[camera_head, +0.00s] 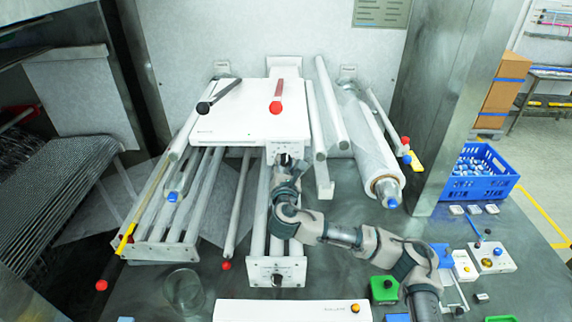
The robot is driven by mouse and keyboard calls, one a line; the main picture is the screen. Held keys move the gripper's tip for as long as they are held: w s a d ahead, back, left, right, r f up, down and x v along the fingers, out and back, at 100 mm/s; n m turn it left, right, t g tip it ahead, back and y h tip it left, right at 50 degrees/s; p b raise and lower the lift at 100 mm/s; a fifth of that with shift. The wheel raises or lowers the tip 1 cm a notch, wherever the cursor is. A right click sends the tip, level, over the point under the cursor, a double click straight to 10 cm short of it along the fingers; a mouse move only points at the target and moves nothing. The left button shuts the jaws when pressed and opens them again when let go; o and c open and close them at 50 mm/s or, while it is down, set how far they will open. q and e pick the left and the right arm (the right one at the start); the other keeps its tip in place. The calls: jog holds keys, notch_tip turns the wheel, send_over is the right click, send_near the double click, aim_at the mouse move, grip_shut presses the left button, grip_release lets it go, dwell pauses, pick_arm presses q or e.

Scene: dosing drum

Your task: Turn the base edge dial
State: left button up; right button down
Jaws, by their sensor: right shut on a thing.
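A black dial (285,159) sits on a small white front panel below the edge of the white box (235,125). My right gripper (287,170) reaches up to this dial from below and is shut on it, partly hiding it. My right arm comes in from the lower right. A second black dial (277,280) is on the lower white panel (292,265), clear of the gripper. My left gripper is not in view.
A black-handled lever (204,107) and a red-tipped lever (276,105) are on the white box. White rollers flank it, including a film roll (372,150). A glass beaker (184,289) stands at lower left. A blue crate (480,186) and small button boxes (491,258) are at right.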

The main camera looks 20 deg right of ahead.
jog(key=shift+f, duration=0.35)
jog(key=shift+a+m+b, duration=0.15)
jog(key=shift+m+b, duration=0.15)
jog(key=shift+m, duration=0.5)
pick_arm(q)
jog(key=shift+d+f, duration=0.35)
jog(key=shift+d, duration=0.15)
pick_arm(e)
jog(key=c, duration=1.1)
grip_release()
jog(key=o, duration=0.3)
jog(key=shift+d+r, duration=0.15)
jog(key=shift+d, duration=0.05)
jog(key=shift+s, duration=0.15)
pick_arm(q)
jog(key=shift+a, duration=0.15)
pick_arm(e)
jog(key=v, duration=1.1)
jog(key=shift+s+a, duration=0.3)
